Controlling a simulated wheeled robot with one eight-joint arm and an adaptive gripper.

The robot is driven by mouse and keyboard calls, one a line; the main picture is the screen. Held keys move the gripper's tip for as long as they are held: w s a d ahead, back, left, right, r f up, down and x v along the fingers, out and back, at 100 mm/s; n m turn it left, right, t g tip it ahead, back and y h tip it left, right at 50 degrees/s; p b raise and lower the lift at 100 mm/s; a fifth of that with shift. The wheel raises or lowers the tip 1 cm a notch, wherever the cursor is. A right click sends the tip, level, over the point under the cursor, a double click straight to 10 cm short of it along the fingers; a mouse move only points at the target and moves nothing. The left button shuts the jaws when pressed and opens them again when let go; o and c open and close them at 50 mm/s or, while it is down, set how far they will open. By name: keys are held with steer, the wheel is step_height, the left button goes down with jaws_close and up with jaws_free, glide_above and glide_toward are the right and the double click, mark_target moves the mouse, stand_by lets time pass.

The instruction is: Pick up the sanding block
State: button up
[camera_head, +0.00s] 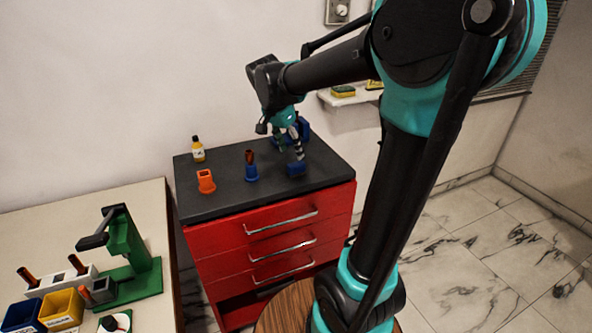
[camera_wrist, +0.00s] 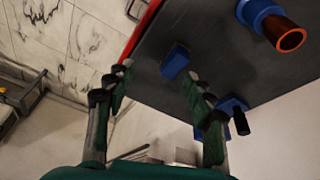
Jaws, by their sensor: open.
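A small blue block (camera_head: 296,169), which looks like the sanding block, lies on the dark top of the red drawer cabinet (camera_head: 225,200), near its front right part. The blue block also shows in the wrist view (camera_wrist: 175,62), just beyond the fingertips. My gripper (camera_head: 289,148) is over the cabinet top, close above the block, pointing down. In the wrist view my gripper (camera_wrist: 157,88) is open, with nothing between its fingers. I cannot tell the exact gap between the fingertips and the block.
A blue holder with a copper-coloured tube (camera_head: 251,172) stands left of the block. A blue item with a black handle (camera_wrist: 236,112) is behind, close to one finger. An orange block (camera_head: 206,182) and a yellow bottle (camera_head: 198,150) stand farther left. A green press (camera_head: 128,250) stands on the left table.

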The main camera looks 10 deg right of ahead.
mark_target(298, 163)
steer(key=w+a+r+m+h, duration=0.1)
steer(key=w+a+r+m, duration=0.1)
steer(key=w+r+m, duration=0.25)
steer(key=shift+n, duration=0.35)
steer(key=x, duration=1)
steer(key=s+x, duration=0.1)
steer(key=x, duration=0.5)
steer(key=shift+f, duration=0.15)
steer(key=shift+s, duration=0.1)
jaws_close()
